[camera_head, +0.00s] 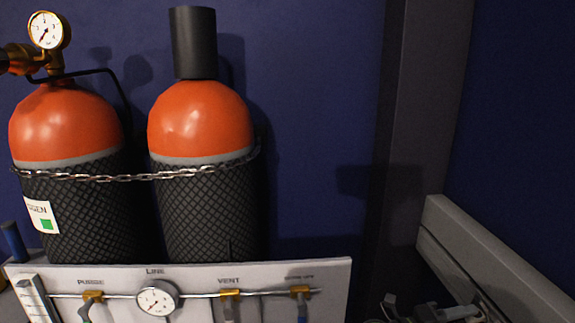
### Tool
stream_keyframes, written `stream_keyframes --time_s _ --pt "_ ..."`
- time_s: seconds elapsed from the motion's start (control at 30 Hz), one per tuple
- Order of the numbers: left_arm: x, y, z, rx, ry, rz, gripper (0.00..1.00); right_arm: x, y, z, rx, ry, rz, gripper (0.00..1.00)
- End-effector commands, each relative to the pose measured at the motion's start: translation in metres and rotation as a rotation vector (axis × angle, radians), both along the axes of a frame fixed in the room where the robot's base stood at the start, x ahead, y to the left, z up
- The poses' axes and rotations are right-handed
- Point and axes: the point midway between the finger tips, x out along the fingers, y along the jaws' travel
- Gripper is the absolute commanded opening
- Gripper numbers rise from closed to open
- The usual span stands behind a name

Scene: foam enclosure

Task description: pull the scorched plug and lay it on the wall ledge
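I cannot make out the scorched plug in the head view. A cluster of small grey and dark parts (440,312) is cut off by the bottom edge at the right, and I cannot tell what it is. A long grey ledge-like rail (490,262) runs along the right wall from the corner toward the lower right; its visible top looks bare, and I cannot tell whether it is the wall ledge. Neither of my grippers can be identified in this view.
Two orange-topped cylinders (65,125) (200,120) stand at the left behind a chain (130,177). The left one carries a brass regulator with a gauge (46,30). A pale panel (200,274) with a gauge and several valves stands in front. A grey post (415,120) stands right of centre.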

Motion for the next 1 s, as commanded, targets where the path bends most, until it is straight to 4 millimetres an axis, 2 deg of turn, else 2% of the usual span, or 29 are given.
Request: stream_keyframes --time_s 0.03,0.3,0.37,1.0 --pt "0.0 0.0 0.0 0.0 0.001 0.0 0.0 0.0 0.0 0.0 0.0 0.0 0.0 0.41" --pt "0.0 0.0 0.0 0.0 0.001 0.0 0.0 0.0 0.0 0.0 0.0 0.0 0.0 0.05" --pt "0.0 0.0 0.0 0.0 0.001 0.0 0.0 0.0 0.0 0.0 0.0 0.0 0.0 0.0" --pt "0.002 0.0 -0.003 -0.001 -0.002 0.0 0.0 -0.001 0.016 -0.003 0.001 0.0 0.001 0.0"
